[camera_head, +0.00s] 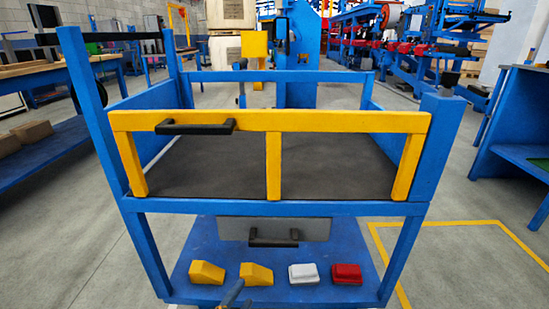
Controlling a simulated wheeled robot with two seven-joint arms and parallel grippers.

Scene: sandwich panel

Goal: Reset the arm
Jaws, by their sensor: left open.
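What appears to be my left gripper (233,294) shows only as a small blue-grey tip at the bottom edge, in front of the cart's lower shelf. It is open, and I see nothing held in it. Most of the arm is out of the picture. My right gripper is not in view. A blue cart (290,208) stands right ahead, with a dark, empty upper deck (335,165) behind a yellow front gate (340,121). The gate carries a black handle (194,127).
On the lower shelf (205,248) lie two yellow blocks (207,272), a white block (303,273) and a red block (346,273), before a grey panel (312,230) with a black handle (273,240). Blue benches (50,155) stand left and right (512,115). Grey floor is clear beside the cart.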

